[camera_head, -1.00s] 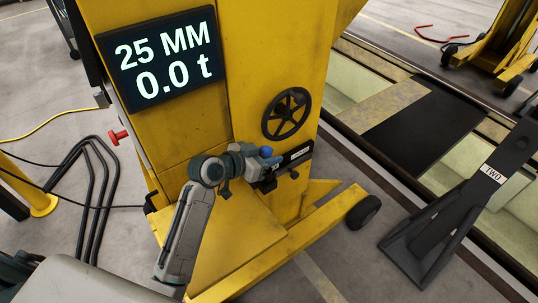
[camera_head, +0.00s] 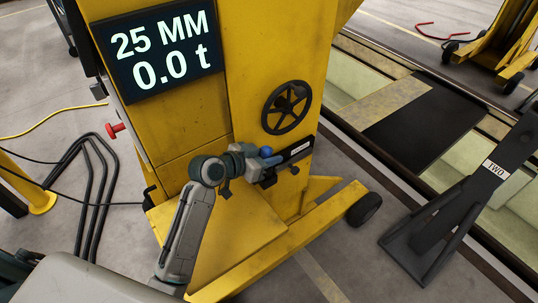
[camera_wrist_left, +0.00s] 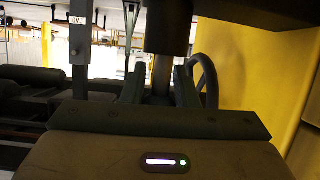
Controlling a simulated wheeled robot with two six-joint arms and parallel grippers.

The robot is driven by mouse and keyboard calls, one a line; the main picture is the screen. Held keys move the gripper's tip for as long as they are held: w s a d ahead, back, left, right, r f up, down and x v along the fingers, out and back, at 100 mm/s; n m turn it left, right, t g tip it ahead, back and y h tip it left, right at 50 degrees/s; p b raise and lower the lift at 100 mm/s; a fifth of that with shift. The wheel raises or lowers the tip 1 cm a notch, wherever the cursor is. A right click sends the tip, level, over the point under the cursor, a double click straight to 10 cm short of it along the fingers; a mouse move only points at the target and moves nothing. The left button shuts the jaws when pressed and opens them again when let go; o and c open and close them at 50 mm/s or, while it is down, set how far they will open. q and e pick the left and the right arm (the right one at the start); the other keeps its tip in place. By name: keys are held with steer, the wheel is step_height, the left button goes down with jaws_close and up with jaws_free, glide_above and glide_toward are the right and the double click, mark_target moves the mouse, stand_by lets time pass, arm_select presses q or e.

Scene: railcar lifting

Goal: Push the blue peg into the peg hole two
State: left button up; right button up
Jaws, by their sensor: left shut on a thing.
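The blue peg (camera_head: 266,152) shows as a rounded blue end and a short blue length at my left gripper (camera_head: 256,165), in front of the yellow lifting jack. The gripper is shut on it, and its jaws and wrist hide part of the peg. A black bracket (camera_head: 290,159) with a white label lies just right of the gripper, on the jack's face. No hole opening can be made out there. In the left wrist view the fingers (camera_wrist_left: 160,88) stand on either side of a dark upright cylinder. My right gripper is not in view.
A black handwheel (camera_head: 287,107) sits above the bracket. A display (camera_head: 160,52) reads 25 MM and 0.0 t. A red knob (camera_head: 116,131) sticks out at the jack's left. A dark stand (camera_head: 450,215) labelled TWO is on the right, beside the rail pit.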

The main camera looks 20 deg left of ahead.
arm_select(q)
steer(key=shift+f+b, duration=0.55)
steer(key=shift+f, duration=0.25)
steer(key=o, duration=1.1)
steer(key=shift+r, duration=0.1)
steer(key=b+v, duration=0.2)
steer(key=v, duration=0.9)
steer(key=shift+d, duration=0.1)
